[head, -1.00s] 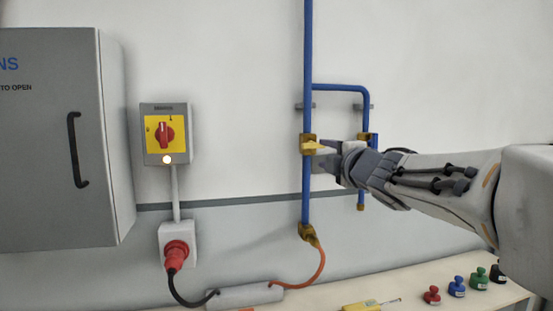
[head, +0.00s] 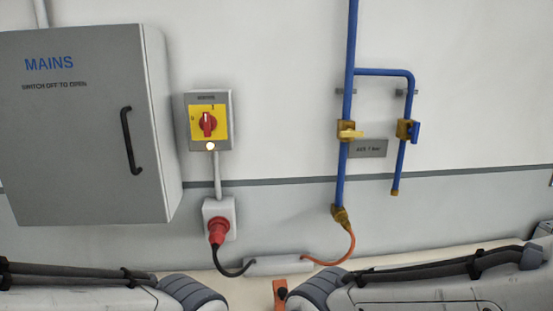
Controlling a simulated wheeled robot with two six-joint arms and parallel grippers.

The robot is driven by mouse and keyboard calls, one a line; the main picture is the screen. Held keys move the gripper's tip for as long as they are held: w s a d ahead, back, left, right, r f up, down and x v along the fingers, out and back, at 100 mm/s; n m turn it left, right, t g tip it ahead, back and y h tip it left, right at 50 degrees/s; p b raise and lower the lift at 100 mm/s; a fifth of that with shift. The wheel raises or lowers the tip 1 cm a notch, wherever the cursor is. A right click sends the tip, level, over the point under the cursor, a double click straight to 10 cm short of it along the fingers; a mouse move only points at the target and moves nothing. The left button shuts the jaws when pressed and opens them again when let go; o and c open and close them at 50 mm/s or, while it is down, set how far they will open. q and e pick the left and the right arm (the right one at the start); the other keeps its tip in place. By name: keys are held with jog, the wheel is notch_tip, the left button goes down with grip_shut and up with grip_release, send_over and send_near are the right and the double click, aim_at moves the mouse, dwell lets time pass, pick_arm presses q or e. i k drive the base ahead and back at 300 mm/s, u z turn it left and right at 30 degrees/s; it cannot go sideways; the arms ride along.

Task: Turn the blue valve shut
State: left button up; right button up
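The blue valve has a brass body (head: 402,129) on the short right-hand branch of the blue pipe. Its blue handle (head: 414,132) stands upright, roughly along the pipe. Nothing touches it. My left and right arms show only as links along the bottom edge, well below the valve. Both grippers are out of view.
A yellow-handled valve (head: 350,133) sits on the main blue pipe (head: 348,80), its handle lying across the pipe. A grey label plate (head: 368,149) is between the valves. To the left are a switch box (head: 222,140), a red plug (head: 218,230) and a grey cabinet (head: 75,150).

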aim_at(414, 131)
jog(key=u, duration=1.15)
jog(key=k, duration=0.95)
jog(key=z, duration=1.2)
jog(key=i, duration=0.5)
jog(key=u, duration=0.05)
